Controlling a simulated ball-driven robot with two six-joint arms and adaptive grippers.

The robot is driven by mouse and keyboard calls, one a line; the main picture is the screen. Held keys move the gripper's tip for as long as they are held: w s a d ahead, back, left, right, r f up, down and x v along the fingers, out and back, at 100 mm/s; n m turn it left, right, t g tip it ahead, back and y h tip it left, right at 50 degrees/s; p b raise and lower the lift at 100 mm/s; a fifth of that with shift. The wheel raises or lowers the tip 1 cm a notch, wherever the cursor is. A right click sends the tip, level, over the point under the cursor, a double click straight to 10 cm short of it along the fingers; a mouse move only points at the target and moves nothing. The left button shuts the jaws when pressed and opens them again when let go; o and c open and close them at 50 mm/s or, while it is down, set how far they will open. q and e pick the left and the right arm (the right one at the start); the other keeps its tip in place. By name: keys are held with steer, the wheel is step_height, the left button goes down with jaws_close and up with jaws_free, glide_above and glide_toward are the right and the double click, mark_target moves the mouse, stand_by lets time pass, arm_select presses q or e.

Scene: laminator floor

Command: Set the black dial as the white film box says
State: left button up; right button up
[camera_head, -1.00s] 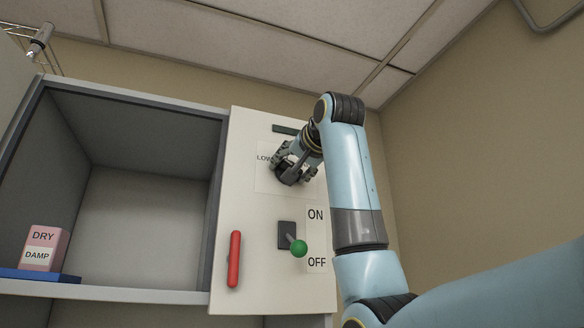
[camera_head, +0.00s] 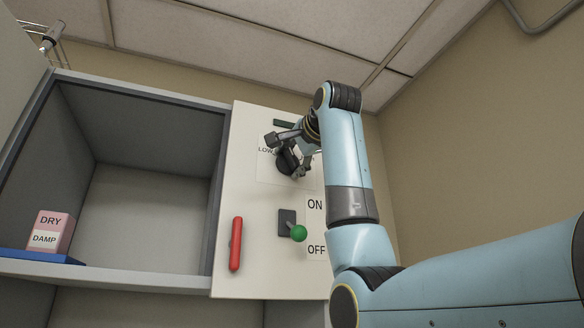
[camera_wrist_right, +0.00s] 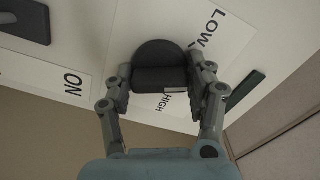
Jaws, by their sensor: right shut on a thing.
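The black dial (camera_head: 287,163) sits on a pale panel, partly hidden by my right gripper (camera_head: 285,156). In the right wrist view, the round dial (camera_wrist_right: 160,53) has a raised bar across it, and my right gripper (camera_wrist_right: 164,82) is shut on it with a finger at each side. LOW and HIGH labels show around the dial; I cannot tell its exact setting. A pink box (camera_head: 67,226) reading DRY stands at the left, with a white part (camera_head: 44,239) reading DAMP in front; I cannot tell whether that is a label or separate box. My left gripper is out of view.
Below the dial is a lever with a green knob (camera_head: 298,233) beside ON and OFF labels. A red handle (camera_head: 236,244) is on the panel (camera_head: 272,270). The boxes stand on a blue base (camera_head: 40,257) in an otherwise empty grey cabinet bay (camera_head: 140,215).

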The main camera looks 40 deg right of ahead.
steer(key=m+b, duration=0.2)
steer(key=m, duration=0.2)
steer(key=shift+f+m+b, duration=0.15)
steer(key=shift+m+b, duration=0.25)
stand_by(0.4)
steer(key=o, duration=1.1)
steer(key=shift+s, duration=0.3)
steer(key=v, duration=1.1)
steer(key=shift+s+a, duration=0.15)
steer(key=shift+s, duration=0.1)
